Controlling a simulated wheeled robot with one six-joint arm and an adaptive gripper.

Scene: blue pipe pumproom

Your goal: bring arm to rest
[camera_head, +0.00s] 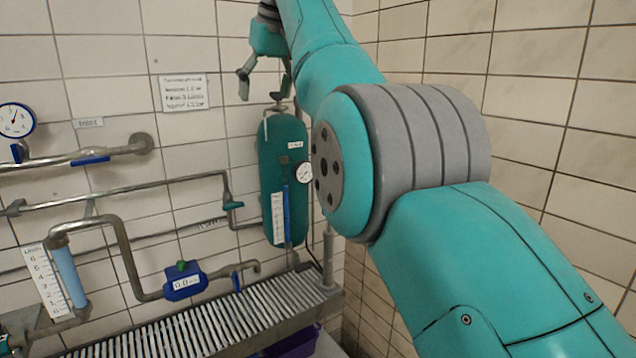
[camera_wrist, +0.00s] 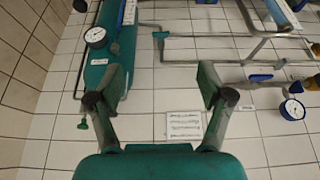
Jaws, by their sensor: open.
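My arm is teal with grey joint bands and fills the right and upper middle of the head view. My gripper (camera_head: 267,80) is at the top of that view, just above the teal tank's top valve, and part of it is hidden by my own arm. In the wrist view my gripper (camera_wrist: 158,88) has its two fingers spread wide with nothing between them. Only tiled wall shows in the gap. I cannot tell how far the fingers are from the wall or tank.
A teal tank (camera_head: 282,160) with a gauge (camera_head: 304,173) stands in the corner. Pipes run along the left wall, with a blue meter (camera_head: 184,282) and a sight tube (camera_head: 68,275). A printed sheet (camera_head: 184,92) hangs on the wall. A slatted grating (camera_head: 200,328) lies below.

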